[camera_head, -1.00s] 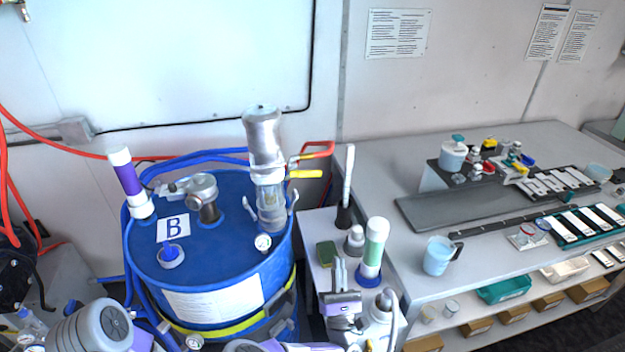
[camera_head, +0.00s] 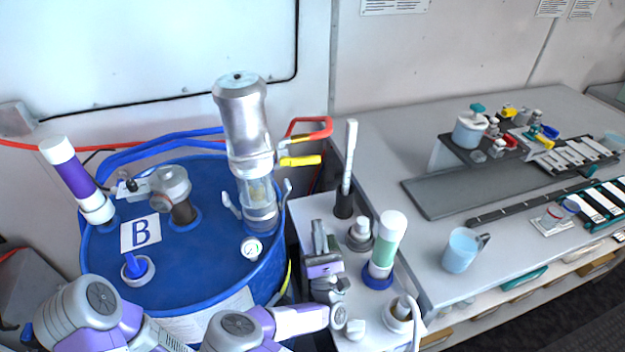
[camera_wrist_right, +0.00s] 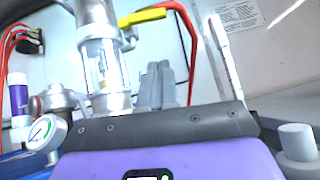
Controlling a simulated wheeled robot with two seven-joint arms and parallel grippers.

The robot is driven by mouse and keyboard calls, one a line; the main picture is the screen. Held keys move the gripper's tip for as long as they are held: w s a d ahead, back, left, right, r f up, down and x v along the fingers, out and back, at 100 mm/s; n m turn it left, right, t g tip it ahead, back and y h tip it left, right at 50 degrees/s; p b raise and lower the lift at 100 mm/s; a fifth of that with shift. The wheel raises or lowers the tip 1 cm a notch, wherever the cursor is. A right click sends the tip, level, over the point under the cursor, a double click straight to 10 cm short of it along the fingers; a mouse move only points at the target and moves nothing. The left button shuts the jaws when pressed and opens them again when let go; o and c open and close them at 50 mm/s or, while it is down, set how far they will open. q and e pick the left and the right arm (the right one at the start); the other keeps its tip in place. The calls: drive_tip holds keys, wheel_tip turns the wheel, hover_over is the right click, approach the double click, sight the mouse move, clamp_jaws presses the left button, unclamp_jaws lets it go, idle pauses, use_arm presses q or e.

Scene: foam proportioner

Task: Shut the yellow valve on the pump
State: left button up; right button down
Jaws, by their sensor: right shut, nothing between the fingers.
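The pump (camera_head: 246,140) is a silver and clear cylinder standing on a blue drum marked B (camera_head: 200,262). The yellow valve (camera_head: 300,160) is a handle that sticks out to the right from the pump's side, roughly level, below a red hose. In the right wrist view the yellow valve (camera_wrist_right: 142,16) shows at the top, beside the pump (camera_wrist_right: 102,62). My right gripper (camera_head: 319,236) is shut and empty, below and slightly right of the valve, apart from it. Its fingers (camera_wrist_right: 163,84) show in the right wrist view, under the valve. My left gripper is not visible.
A small side table holds a white brush in a black holder (camera_head: 346,190), a green-and-white tube (camera_head: 385,245) and a grey bottle (camera_head: 360,234). A pressure gauge (camera_head: 252,249) sits on the drum. The grey bench (camera_head: 400,150) stands to the right with a jug (camera_head: 461,250).

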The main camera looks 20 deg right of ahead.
sight(300, 160)
use_arm(q)
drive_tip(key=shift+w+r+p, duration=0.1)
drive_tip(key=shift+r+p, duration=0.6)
drive_tip(key=shift+p, duration=0.15)
use_arm(e)
drive_tip(key=s+r+x, duration=0.1)
drive_tip(key=x, duration=1.1)
drive_tip(key=shift+d+r, duration=0.15)
drive_tip(key=shift+r, duration=0.45)
drive_tip(key=shift+y, duration=0.3)
